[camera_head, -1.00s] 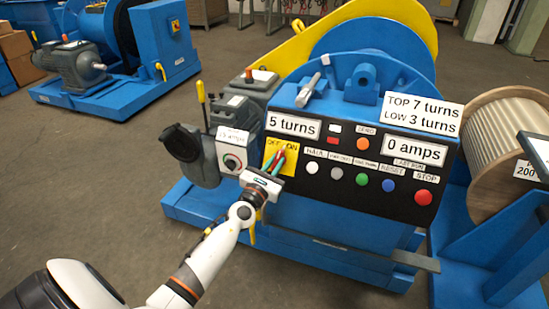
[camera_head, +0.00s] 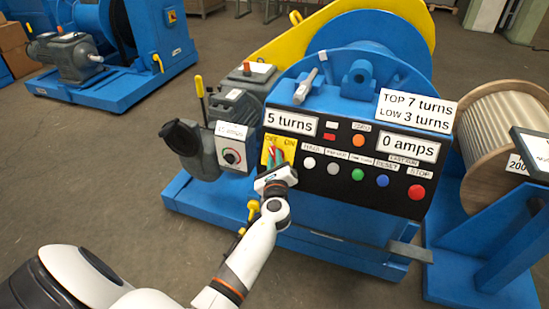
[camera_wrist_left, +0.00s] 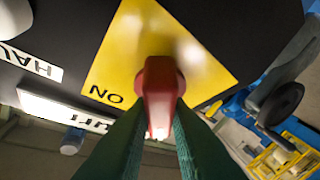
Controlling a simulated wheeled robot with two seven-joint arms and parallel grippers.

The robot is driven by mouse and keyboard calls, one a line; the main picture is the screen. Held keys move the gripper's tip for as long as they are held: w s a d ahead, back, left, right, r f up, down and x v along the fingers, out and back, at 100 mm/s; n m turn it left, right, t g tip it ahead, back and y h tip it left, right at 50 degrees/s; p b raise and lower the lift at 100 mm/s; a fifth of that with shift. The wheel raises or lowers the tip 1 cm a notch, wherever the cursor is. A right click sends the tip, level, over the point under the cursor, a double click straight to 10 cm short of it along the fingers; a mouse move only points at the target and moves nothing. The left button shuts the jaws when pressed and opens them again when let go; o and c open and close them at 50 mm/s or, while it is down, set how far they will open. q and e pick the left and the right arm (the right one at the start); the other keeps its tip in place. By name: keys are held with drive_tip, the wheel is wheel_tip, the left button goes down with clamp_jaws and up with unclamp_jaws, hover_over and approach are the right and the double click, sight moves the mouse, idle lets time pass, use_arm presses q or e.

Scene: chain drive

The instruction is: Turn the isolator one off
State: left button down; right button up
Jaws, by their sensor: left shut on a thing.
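The isolator is a yellow plate (camera_head: 288,147) marked OFF and ON, at the left end of the black control panel. Its red handle (camera_wrist_left: 160,82) stands out from the plate (camera_wrist_left: 125,55) in the left wrist view. My left gripper (camera_head: 273,159) is at the isolator, its green fingers shut on the handle from both sides. In the head view the fingers point nearly straight up and hide most of the handle. The handle's exact angle against the labels is hard to tell. My right gripper is not in view.
Several coloured buttons, including a red stop button (camera_head: 416,192), sit right of the isolator. A grey box with a dial (camera_head: 232,156) stands close on the left. A wooden spool (camera_head: 500,135) is at the right. Open floor lies at the lower left.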

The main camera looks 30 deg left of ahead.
use_arm(q)
drive_tip(key=shift+n+g, duration=0.4)
drive_tip(key=shift+n, duration=0.5)
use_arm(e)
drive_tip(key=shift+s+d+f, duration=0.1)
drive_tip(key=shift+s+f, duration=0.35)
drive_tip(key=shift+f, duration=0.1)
use_arm(q)
drive_tip(key=c, duration=1.4)
unclamp_jaws()
drive_tip(key=shift+o, duration=0.2)
drive_tip(key=v, duration=1.2)
drive_tip(key=shift+p, duration=0.3)
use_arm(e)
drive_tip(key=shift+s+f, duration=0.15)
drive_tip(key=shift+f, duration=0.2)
use_arm(q)
drive_tip(key=shift+w+d+f, duration=0.1)
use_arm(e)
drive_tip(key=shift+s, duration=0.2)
